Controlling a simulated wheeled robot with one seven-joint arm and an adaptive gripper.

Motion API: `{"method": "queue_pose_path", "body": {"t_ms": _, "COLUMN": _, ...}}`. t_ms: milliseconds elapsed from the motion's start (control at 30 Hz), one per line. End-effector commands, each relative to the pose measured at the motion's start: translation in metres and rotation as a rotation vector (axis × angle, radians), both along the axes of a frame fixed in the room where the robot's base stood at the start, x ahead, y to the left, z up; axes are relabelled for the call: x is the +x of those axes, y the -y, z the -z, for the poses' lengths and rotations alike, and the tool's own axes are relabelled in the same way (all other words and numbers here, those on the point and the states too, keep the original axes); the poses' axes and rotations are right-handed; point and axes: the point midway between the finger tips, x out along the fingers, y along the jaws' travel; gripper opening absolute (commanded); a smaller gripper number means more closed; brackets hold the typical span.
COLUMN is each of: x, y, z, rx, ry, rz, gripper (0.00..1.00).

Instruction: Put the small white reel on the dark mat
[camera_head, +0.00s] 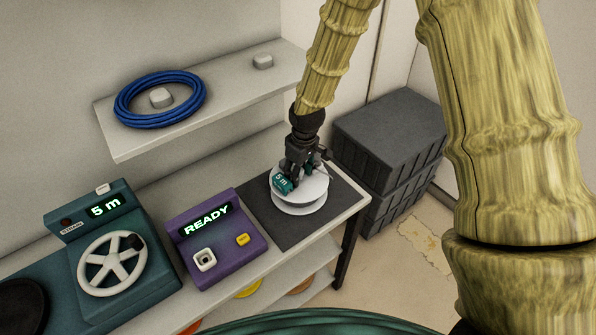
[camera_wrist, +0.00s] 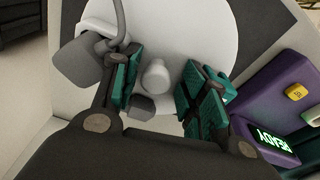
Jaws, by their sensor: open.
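The small white reel (camera_head: 300,208) rests flat on the dark mat (camera_head: 262,222) at the right end of the bench. Its round top also fills the middle of the wrist view (camera_wrist: 185,30), with a pale central knob (camera_wrist: 155,75). My gripper (camera_head: 305,172) is directly over the reel, pointing down. In the wrist view my gripper (camera_wrist: 163,88) is open, with its teal-padded fingers on either side of the knob and gaps showing. Part of the reel's top is hidden by my gripper.
A purple box reading "READY" (camera_head: 215,235) stands just left of the mat. A teal machine with a white handwheel (camera_head: 112,262) is farther left. A shelf (camera_head: 210,118) above holds a blue coil (camera_head: 160,98). Dark crates (camera_head: 390,135) stand right of the bench.

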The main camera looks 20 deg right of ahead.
Motion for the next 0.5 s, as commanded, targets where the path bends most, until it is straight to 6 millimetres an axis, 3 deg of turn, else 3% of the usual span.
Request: {"method": "queue_pose_path", "body": {"t_ms": 500, "x": -0.004, "y": 0.003, "z": -0.048, "rx": 0.001, "ry": 0.003, "rz": 0.0, "gripper": 0.45}}
